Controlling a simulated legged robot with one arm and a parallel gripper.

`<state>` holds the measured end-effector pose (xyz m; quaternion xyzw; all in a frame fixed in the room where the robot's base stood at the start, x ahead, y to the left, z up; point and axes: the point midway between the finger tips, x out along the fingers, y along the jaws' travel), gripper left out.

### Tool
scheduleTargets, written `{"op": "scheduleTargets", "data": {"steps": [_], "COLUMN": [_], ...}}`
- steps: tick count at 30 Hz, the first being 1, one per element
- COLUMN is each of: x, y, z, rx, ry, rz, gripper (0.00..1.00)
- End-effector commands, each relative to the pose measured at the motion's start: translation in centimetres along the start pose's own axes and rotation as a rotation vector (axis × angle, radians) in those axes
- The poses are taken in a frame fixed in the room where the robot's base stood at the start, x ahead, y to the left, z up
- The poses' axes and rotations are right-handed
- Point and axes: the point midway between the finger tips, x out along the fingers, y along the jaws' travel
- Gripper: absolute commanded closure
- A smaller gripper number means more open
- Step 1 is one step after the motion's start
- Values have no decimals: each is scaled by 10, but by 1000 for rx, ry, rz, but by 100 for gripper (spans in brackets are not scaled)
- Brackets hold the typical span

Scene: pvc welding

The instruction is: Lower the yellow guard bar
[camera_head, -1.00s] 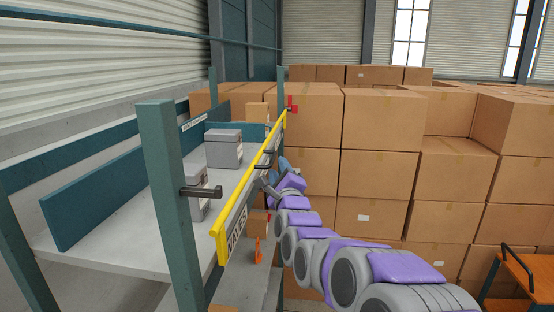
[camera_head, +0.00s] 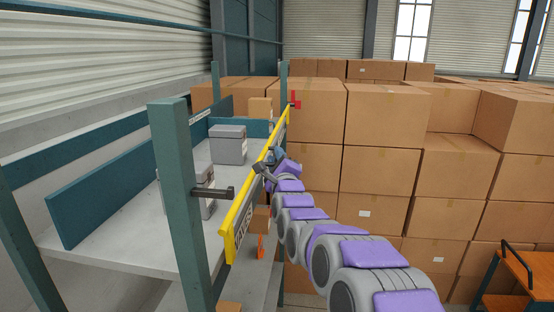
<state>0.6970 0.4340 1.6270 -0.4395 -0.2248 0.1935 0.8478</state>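The yellow guard bar (camera_head: 243,208) runs along the open front of a shelf rack, from the near post to the far post. Its near end hangs apart from a dark hook-like bracket (camera_head: 214,192) on the near teal post (camera_head: 180,200). A red piece (camera_head: 295,99) shows by its far end. My gripper (camera_head: 264,169) is at the bar's middle, at the end of my grey and purple arm. It appears to touch or overlap the bar. The fingers are too small and partly hidden to tell whether they are shut on it.
The grey shelf (camera_head: 125,225) holds grey bins (camera_head: 228,145) and a small carton (camera_head: 260,107) behind the bar. Stacked cardboard boxes (camera_head: 380,160) fill the area behind and right of my arm. An orange cart (camera_head: 518,270) stands at the lower right.

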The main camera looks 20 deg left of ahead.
Motion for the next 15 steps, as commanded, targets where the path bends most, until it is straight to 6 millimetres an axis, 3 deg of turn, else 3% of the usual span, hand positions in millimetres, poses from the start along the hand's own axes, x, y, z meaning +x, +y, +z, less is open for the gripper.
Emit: {"op": "scheduleTargets", "data": {"steps": [8, 15], "x": [-2, -2], "y": [0, 2], "z": [-2, 0], "rx": [1, -1], "ry": [0, 0], "rz": [3, 4], "gripper": [100, 100]}}
